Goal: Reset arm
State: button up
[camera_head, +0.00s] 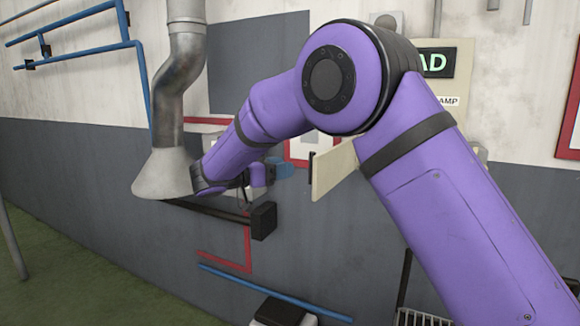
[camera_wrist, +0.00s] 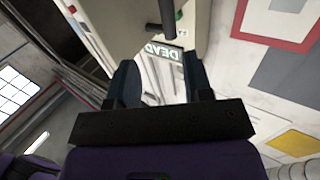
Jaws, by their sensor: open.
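My purple arm reaches across the head view from the lower right, bends at the top and runs down to the left. My gripper (camera_wrist: 160,78) shows in the wrist view with its two dark fingers apart and nothing seen between them. Beyond the fingers is a beige cabinet (camera_wrist: 205,30) with a lit green sign reading DEAD (camera_wrist: 165,58) and a dark handle-like bar (camera_wrist: 167,15). In the head view the cabinet (camera_head: 462,85) is partly hidden behind my arm, and only "AD" of its sign (camera_head: 433,62) shows. A beige panel (camera_head: 335,170) juts out, like an open door.
A grey duct with a flared hood (camera_head: 163,172) hangs close beside my forearm. A dark bar with a black block end (camera_head: 263,221) sticks out below it. Blue pipes (camera_head: 75,52) run along the wall.

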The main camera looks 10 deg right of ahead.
dwell(0.3)
jog(key=s+d+r+n+t+y, duration=0.1)
jog(key=d+r+n+t+y, duration=0.35)
jog(key=r+y, duration=0.3)
jog(key=s+d+r+n+t+y, duration=0.1)
jog(key=d+r+n+t+y, duration=0.3)
jog(key=d+r+t+y, duration=0.4)
jog(key=s+d+f+n+g, duration=0.1)
jog(key=s+d+f+g, duration=0.2)
jog(key=s, duration=0.9)
jog(key=s+d+f+n+g, duration=0.2)
jog(key=s+d+f+g, duration=0.2)
jog(key=s, duration=0.9)
jog(key=s+d+f+n+g+y, duration=0.1)
jog(key=s+d+f+n+g, duration=0.1)
jog(key=s+f+g, duration=0.5)
jog(key=s+d+f, duration=0.1)
jog(key=s, duration=0.5)
jog(key=shift+d, duration=0.3)
